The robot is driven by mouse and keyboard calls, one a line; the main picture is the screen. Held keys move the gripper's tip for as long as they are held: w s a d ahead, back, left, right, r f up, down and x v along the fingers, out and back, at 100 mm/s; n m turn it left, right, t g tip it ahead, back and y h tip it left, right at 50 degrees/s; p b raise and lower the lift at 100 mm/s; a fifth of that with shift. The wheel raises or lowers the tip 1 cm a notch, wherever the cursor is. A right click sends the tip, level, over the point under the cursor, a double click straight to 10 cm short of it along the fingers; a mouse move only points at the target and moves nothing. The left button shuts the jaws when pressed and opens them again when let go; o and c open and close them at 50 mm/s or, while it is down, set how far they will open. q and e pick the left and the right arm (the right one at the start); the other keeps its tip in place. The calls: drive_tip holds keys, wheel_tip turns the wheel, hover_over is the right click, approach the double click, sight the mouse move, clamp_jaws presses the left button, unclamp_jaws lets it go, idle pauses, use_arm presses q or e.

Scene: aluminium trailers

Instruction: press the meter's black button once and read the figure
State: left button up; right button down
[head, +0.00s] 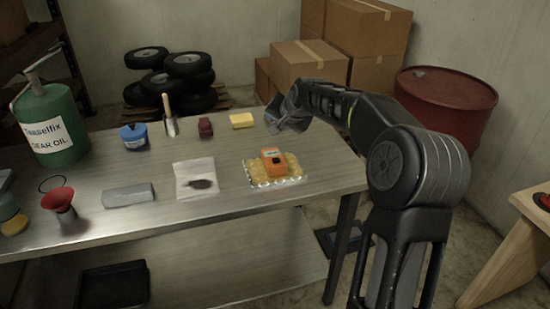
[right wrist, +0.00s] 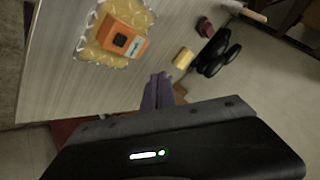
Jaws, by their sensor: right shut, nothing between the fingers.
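The orange meter (head: 272,162) sits on a yellow sponge-like pad (head: 259,178) with a pale scalloped edge, near the table's right end. Its black button and a small label face up, but no figure can be read. In the right wrist view the meter (right wrist: 124,35) and its dark button (right wrist: 120,40) show at the upper left. My right gripper (head: 275,122) is at the table's back right, behind the meter and apart from it. Its fingers (right wrist: 158,90) are shut and empty in the right wrist view. My left gripper is not in view.
Along the back of the metal table (head: 232,150) stand a blue tin (head: 133,137), a brush (head: 170,117), a dark red item (head: 206,126) and a yellow block (head: 242,121). A stained cloth (head: 197,180) and a grey block (head: 129,195) lie left of the meter. A red drum (head: 450,95) stands at right.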

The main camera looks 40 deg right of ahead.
drive_tip(key=shift+f, duration=0.1)
drive_tip(key=b, duration=0.5)
hover_over(277, 161)
wheel_tip(277, 161, down, 7)
drive_tip(key=shift+f, duration=0.1)
drive_tip(key=shift+f+b, duration=0.7)
drive_tip(key=shift+f, duration=0.1)
idle(1.2)
drive_tip(key=shift+f+b, duration=0.35)
drive_tip(key=shift+b, duration=0.05)
drive_tip(key=shift+f+b, duration=0.4)
drive_tip(key=shift+f, duration=0.05)
idle(0.6)
drive_tip(key=shift+r+p, duration=0.65)
drive_tip(key=shift+r, duration=0.25)
